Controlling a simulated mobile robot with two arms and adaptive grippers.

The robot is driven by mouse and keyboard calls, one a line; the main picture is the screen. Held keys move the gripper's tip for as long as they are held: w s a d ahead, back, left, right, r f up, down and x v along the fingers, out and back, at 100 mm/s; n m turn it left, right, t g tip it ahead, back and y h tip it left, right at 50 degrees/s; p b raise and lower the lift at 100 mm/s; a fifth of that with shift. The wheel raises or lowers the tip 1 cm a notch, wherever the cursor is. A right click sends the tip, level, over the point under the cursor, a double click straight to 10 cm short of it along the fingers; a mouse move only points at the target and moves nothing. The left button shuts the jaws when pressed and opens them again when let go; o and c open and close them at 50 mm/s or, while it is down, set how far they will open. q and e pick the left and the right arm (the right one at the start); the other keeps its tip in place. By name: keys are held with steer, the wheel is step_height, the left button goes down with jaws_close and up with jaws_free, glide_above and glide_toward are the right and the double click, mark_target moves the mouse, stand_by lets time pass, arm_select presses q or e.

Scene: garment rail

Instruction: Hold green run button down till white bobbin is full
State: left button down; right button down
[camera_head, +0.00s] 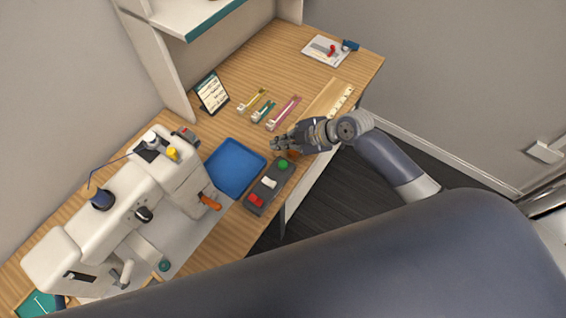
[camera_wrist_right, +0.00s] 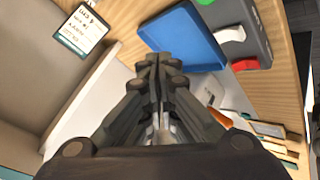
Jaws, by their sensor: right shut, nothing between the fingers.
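The grey control box (camera_head: 262,193) lies on the wooden table with a green button (camera_head: 283,164) at its far end, a white switch (camera_head: 269,183) and a red button (camera_head: 256,199). My right gripper (camera_head: 277,144) is shut and empty, just beyond the green button in the head view; I cannot tell if it touches it. My left gripper is out of view.
A blue tray (camera_head: 234,168) lies between machine and box. A blue spool (camera_head: 102,199) has thread running toward the white piece. A yellow spool (camera_head: 172,153), small card stand (camera_head: 211,92) and several coloured tools (camera_head: 284,112) are nearby. A shelf stands behind.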

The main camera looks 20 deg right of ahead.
steer(key=shift+f, duration=0.1)
steer(key=b, duration=0.6)
glide_above(283, 167)
step_height(283, 167, down, 8)
steer(key=shift+w+r, duration=0.1)
steer(key=shift+r, duration=0.1)
steer(key=shift+f+b, duration=0.5)
steer(key=shift+f, duration=0.05)
steer(key=shift+f, duration=0.1)
stand_by(0.6)
steer(key=shift+a+f+b, duration=0.1)
steer(key=shift+f+b, duration=0.2)
steer(key=shift+b, duration=0.15)
steer(key=shift+f+b, duration=0.5)
steer(key=shift+f, duration=0.05)
stand_by(4.4)
